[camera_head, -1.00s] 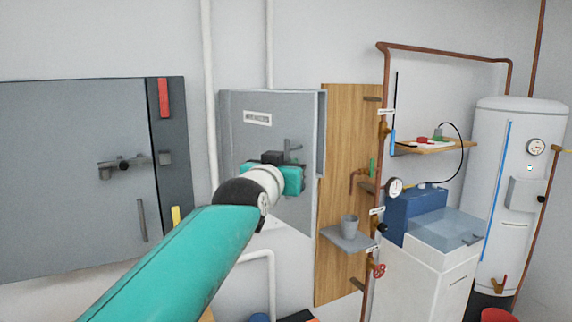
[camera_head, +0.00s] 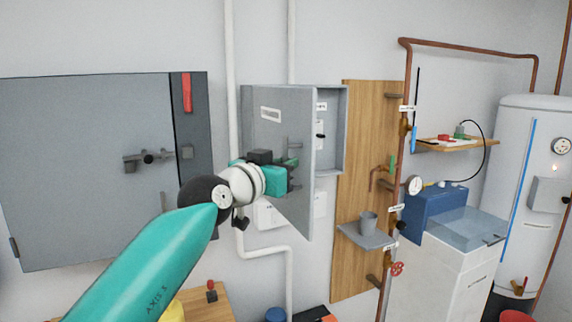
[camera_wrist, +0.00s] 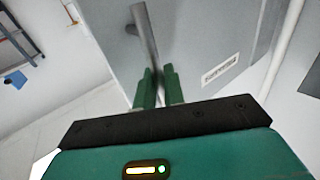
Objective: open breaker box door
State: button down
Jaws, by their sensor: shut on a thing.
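The grey breaker box (camera_head: 333,130) hangs on the wall at the middle of the head view. Its door (camera_head: 270,135) stands partly open, swung out on its left side, and part of the box interior shows at the right. My gripper (camera_head: 291,175) is at the door's front, low on its right half. In the wrist view the green fingers (camera_wrist: 159,88) are shut on the grey bar handle (camera_wrist: 143,32) of the door, near one end of the bar. The door's label plate (camera_wrist: 220,70) shows beside them. In the head view my gripper hides part of the handle.
A large grey cabinet (camera_head: 90,170) is on the wall to the left. A wooden board (camera_head: 362,200) with copper pipes and a small shelf (camera_head: 366,237) stands close to the right. White pipes (camera_head: 231,80) run beside the box.

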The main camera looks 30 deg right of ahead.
jog(key=shift+w+d+f, duration=0.1)
jog(key=shift+f, duration=0.4)
jog(key=c, duration=1.6)
grip_release()
jog(key=shift+w, duration=0.2)
jog(key=shift+s+r, duration=0.2)
jog(key=shift+s, duration=0.05)
jog(key=shift+w, duration=0.15)
jog(key=v, duration=1.4)
jog(key=shift+d+r, duration=0.1)
jog(key=shift+r, duration=0.05)
